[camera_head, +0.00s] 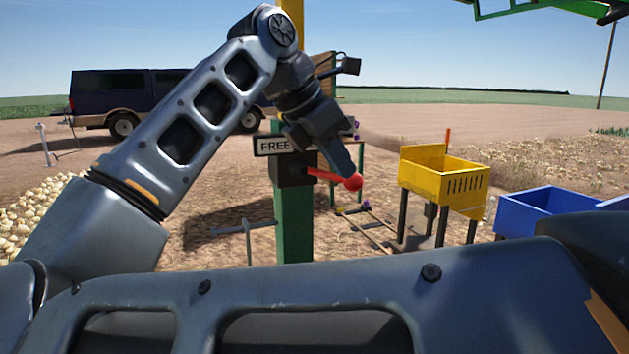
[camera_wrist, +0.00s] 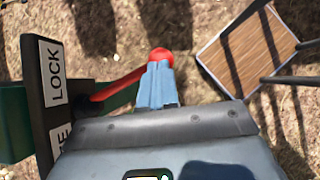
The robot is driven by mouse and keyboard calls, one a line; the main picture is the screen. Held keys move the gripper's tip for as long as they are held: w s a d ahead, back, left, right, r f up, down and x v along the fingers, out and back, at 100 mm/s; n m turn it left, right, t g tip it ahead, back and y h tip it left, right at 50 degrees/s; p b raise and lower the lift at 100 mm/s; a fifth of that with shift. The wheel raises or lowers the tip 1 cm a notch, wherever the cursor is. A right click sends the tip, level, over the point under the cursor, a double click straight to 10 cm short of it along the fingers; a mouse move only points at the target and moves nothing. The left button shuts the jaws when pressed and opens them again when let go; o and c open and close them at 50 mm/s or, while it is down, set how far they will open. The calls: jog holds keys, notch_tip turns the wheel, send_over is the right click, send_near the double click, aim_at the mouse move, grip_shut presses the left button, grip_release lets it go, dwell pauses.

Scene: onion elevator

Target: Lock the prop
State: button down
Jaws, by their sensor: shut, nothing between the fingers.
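The prop lever is a red bar with a red ball knob (camera_head: 353,183). It sticks out to the right, slightly downward, from a dark box (camera_head: 291,172) on a green post (camera_head: 293,225). A white sign reading FREE (camera_head: 273,146) is on that box. In the wrist view the red lever (camera_wrist: 115,87) runs to its knob (camera_wrist: 161,55), and a LOCK label (camera_wrist: 54,70) shows on the black plate, with a partly hidden label below it. My gripper (camera_head: 350,174) is shut and empty, its tips at the knob. They overlap it in both views; I cannot tell whether they touch.
A yellow bin (camera_head: 440,180) on legs and a blue bin (camera_head: 545,208) stand to the right. A wooden-topped stand (camera_wrist: 247,48) lies right of the lever in the wrist view. A dark truck (camera_head: 120,95) is parked behind, and onions (camera_head: 30,215) are piled at left.

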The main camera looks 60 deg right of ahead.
jog(key=shift+d, duration=0.1)
jog(key=shift+a+f, duration=0.1)
jog(key=shift+a, duration=0.1)
dwell(0.4)
jog(key=v, duration=1.5)
jog(key=shift+w+a+f, duration=0.25)
jog(key=shift+f, duration=0.1)
